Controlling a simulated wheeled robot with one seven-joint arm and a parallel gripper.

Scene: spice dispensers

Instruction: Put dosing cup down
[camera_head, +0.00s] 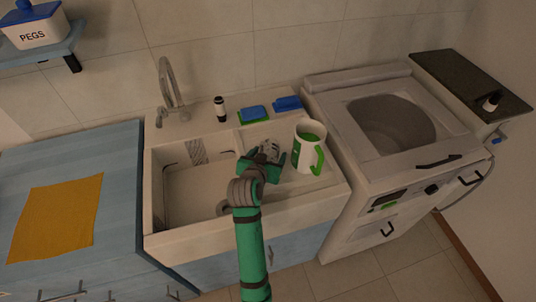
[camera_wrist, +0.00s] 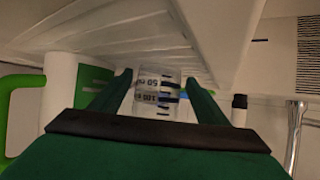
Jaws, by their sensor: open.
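The dosing cup (camera_wrist: 157,95) is small and clear with dark measuring marks. In the wrist view it sits between the two green fingers of my gripper (camera_wrist: 160,98). The fingers are open, with the cup in the gap between them. In the head view my gripper (camera_head: 264,155) is over the ribbed drainboard (camera_head: 290,182) right of the sink basin, and the cup (camera_head: 268,148) shows only as a pale patch at the fingers. The cup appears to be at the drainboard, but its base contact is unclear.
A large white and green mug (camera_head: 303,150) stands close to the right of my gripper. Blue and green sponges (camera_head: 253,114) and a dark bottle (camera_head: 220,108) are on the back ledge. The basin (camera_head: 190,195) is left, with the faucet (camera_head: 170,85) behind.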

